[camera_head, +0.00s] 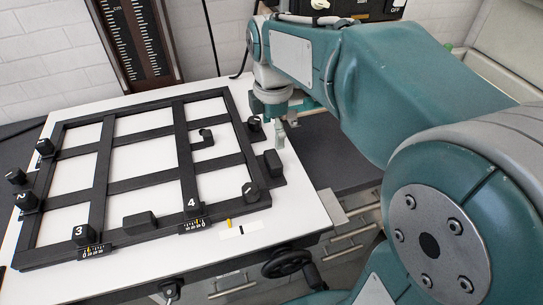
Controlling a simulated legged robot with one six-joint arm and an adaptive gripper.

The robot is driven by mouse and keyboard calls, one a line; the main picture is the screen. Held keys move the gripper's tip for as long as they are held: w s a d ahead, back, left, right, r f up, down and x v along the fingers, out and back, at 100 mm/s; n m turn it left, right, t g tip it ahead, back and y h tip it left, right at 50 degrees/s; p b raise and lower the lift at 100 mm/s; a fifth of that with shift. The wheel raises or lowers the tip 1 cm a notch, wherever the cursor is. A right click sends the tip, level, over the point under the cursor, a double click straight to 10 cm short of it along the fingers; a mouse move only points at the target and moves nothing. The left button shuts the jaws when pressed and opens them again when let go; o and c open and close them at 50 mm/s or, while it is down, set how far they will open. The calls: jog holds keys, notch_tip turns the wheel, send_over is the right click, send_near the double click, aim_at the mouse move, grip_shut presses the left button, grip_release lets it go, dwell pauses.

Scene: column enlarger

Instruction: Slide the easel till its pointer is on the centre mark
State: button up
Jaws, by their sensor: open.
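The easel (105,190) is a black frame with crossing bars, lying on a white baseboard (300,215). A small yellow pointer (229,223) shows at its near right edge. A white strip (243,230) with a short black mark lies beside it, and the pointer appears left of the black mark. A black block (273,163) stands on the easel's right side. My gripper (281,138) points down beyond this block, near the easel's far right corner. It is open and appears empty; the picture is too small to tell whether it touches anything.
Numbered black knobs (83,234) and several scales line the easel's edges. The enlarger column (133,40) stands behind on the left. A black handwheel (287,263) sits below the baseboard's near edge. Drawers (350,235) are at the right. Bare baseboard shows right of the easel.

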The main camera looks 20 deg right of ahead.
aim_at(273, 158)
notch_tip(273, 158, down, 9)
dwell(0.3)
